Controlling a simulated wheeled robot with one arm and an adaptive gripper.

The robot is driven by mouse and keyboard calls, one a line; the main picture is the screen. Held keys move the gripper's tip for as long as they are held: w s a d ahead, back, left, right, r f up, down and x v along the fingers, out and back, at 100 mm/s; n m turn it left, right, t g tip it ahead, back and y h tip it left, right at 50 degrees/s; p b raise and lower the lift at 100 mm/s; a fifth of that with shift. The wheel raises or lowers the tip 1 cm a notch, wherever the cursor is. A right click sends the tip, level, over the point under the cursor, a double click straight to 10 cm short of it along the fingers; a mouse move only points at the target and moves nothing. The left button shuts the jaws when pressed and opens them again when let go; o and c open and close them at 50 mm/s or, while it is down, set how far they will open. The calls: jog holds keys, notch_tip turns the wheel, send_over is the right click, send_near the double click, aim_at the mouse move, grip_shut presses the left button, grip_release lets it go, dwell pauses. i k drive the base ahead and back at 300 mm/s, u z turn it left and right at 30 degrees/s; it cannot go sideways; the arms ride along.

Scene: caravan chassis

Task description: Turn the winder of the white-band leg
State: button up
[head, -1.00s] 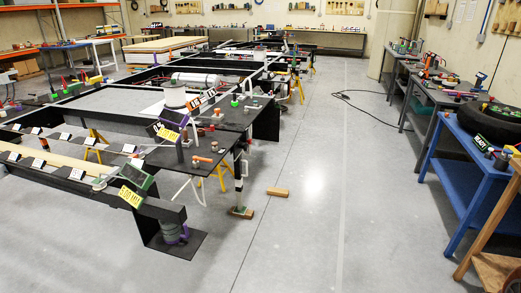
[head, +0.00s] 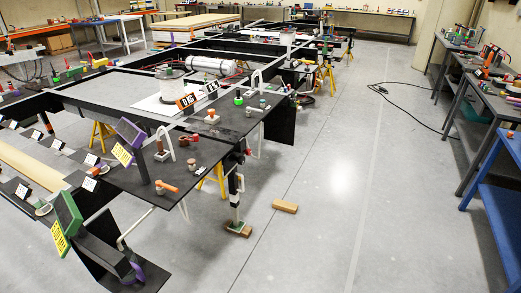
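A dark upright leg with a white band (head: 233,184) stands below the front right corner of the black chassis plate, near the middle of the head view. Its foot rests on a wooden block (head: 238,230) on the floor. A small red part (head: 249,152) shows near the top of the leg, by the plate's edge; I cannot tell whether it is the winder. The winder is too small to make out for sure. My gripper is not in view.
A loose wooden block (head: 285,206) lies on the floor right of the leg. The grey floor (head: 340,180) beyond is open. A black cable (head: 400,108) lies farther back. A blue bench (head: 495,195) stands at right, and a yellow trestle (head: 214,181) left of the leg.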

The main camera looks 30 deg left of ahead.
aim_at(240, 161)
jog(key=u, duration=0.3)
jog(key=i, duration=1.55)
jog(key=u, duration=1.75)
jog(key=i, duration=0.95)
jog(key=u, duration=0.8)
